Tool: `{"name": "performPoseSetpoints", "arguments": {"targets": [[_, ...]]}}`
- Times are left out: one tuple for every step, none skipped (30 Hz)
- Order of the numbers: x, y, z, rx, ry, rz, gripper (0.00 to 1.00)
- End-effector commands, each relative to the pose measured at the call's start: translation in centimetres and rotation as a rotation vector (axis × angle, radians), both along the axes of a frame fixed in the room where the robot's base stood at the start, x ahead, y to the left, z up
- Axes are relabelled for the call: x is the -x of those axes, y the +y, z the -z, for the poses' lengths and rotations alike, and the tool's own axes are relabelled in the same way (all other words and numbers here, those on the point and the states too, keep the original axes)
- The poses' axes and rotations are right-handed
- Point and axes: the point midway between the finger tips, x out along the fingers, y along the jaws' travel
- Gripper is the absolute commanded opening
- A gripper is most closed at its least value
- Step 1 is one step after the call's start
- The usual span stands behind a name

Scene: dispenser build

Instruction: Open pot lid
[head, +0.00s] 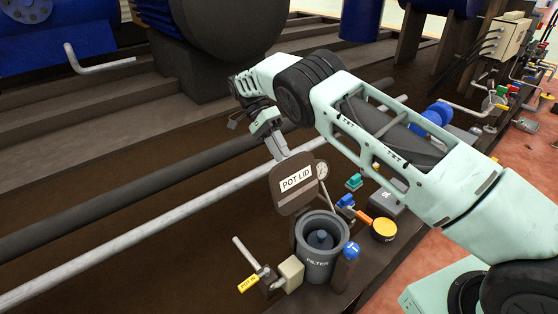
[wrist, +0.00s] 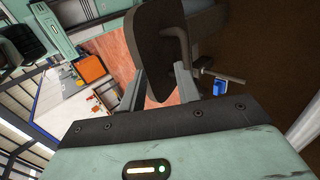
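The pot lid (head: 290,199) is a dark brown plate with a white "POT LID" label. In the head view it stands raised and steeply tilted above the open grey pot marked "FILTER" (head: 318,268). A round knob shows inside the pot. My gripper (head: 284,148) is at the lid's upper edge. In the wrist view the lid (wrist: 158,42) rises at and beyond the fingertips, with a curved bar along its right side. My gripper (wrist: 158,72) has its fingers apart, with floor showing between them. Whether either finger touches the lid is unclear.
A lever with a yellow tag (head: 249,284) and a beige block (head: 291,271) stand left of the pot. A blue ball knob (head: 351,250) is close on its right. A yellow round cap (head: 384,230) and an orange handle (head: 360,217) lie farther right. Long pipes run behind.

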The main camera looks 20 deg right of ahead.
Motion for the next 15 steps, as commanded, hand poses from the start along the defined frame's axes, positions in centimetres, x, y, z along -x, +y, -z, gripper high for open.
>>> {"name": "performPoseSetpoints", "arguments": {"targets": [[0.0,0.0,-1.0,0.000,-0.001,0.000,0.33],[0.0,0.0,-1.3,0.000,0.000,0.000,0.33],[0.0,0.0,-1.8,0.000,0.001,0.000,0.33],[0.0,0.0,-2.1,0.000,0.001,0.000,0.33],[0.0,0.0,-2.3,0.001,0.002,0.000,0.33],[0.0,0.0,-2.6,0.001,0.002,0.000,0.33],[0.0,0.0,-2.7,0.001,0.002,0.000,0.33],[0.1,0.0,-2.8,0.001,0.002,0.000,0.33],[0.1,0.0,-2.8,0.001,0.003,0.000,0.33],[0.1,0.0,-2.9,0.001,0.003,0.000,0.33],[0.1,0.0,-2.9,0.001,0.003,0.000,0.33],[0.1,0.0,-2.9,0.001,0.003,0.000,0.33],[0.1,0.0,-2.9,0.001,0.003,0.000,0.33],[0.1,0.0,-2.9,0.001,0.003,0.000,0.33],[0.1,0.0,-2.9,0.001,0.003,0.000,0.33]]}}
